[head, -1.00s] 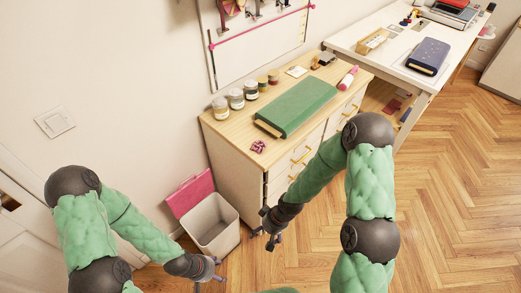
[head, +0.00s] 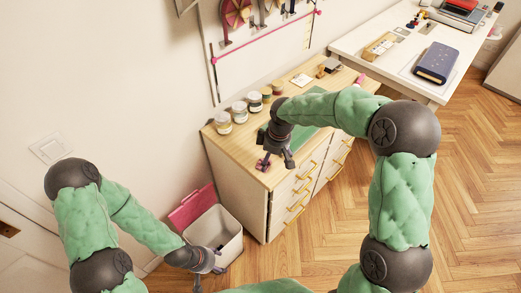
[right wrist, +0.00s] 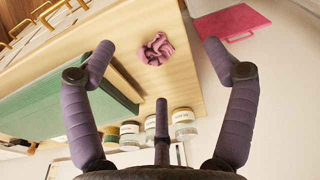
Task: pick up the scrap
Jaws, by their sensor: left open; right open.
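The scrap (right wrist: 156,49) is a small crumpled pink-purple piece on the wooden top of the drawer cabinet, near its front left corner. It shows in the head view (head: 262,163), partly covered by my right gripper (head: 276,158). My right gripper also shows in the right wrist view (right wrist: 158,70), open and empty, its fingers spread to either side of the scrap and apart from it. My left gripper (head: 205,275) is open, low down by the bin at the lower left, away from the scrap.
A white table (head: 350,40) is at the back right.

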